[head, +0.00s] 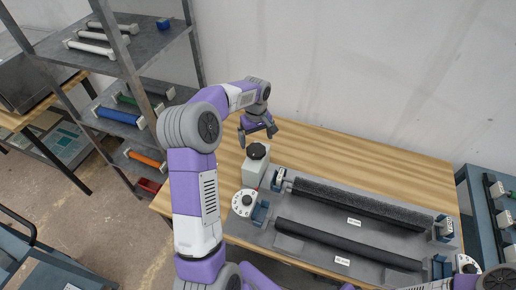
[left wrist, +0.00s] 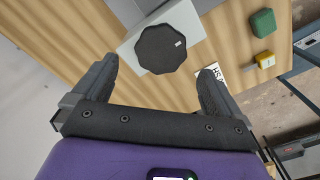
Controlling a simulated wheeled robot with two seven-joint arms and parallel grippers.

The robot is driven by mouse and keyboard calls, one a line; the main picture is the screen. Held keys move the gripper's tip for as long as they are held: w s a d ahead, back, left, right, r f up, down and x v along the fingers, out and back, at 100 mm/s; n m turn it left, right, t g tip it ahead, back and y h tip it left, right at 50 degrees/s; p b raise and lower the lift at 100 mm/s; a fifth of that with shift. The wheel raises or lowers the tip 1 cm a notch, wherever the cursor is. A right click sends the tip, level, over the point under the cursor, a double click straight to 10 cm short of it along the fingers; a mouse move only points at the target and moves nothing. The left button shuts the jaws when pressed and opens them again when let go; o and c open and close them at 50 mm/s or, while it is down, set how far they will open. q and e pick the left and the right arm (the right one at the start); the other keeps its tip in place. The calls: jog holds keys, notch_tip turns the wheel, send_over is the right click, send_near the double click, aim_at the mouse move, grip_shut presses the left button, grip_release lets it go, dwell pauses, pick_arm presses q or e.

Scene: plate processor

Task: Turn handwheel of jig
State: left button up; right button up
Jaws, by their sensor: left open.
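A pale box-shaped jig (head: 256,174) stands on the wooden table, with a dark, many-sided handwheel (head: 257,151) on top. In the left wrist view the handwheel (left wrist: 161,50) shows nearly face-on, with a small white mark near its edge, on the pale jig (left wrist: 205,42). My left gripper (head: 258,136) is above and just behind the handwheel. In the left wrist view my left gripper (left wrist: 158,70) has its fingers spread wide and empty. The handwheel lies ahead of the gap, with no visible contact. My right gripper is not in view.
A grey fixture plate (head: 285,240) with two long dark rollers and a white dial (head: 245,203) lies at the table's front. A shelf (head: 150,45) with rollers stands left. The table's back (head: 350,150) is clear. The left wrist view shows a green block (left wrist: 262,23) and a yellow block (left wrist: 264,60).

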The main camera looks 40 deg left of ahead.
aim_at(256, 149)
pick_arm(q)
notch_tip(256, 149, down, 6)
jog(key=shift+s+r, duration=0.1)
jog(key=shift+r, duration=0.05)
jog(key=c, duration=1.1)
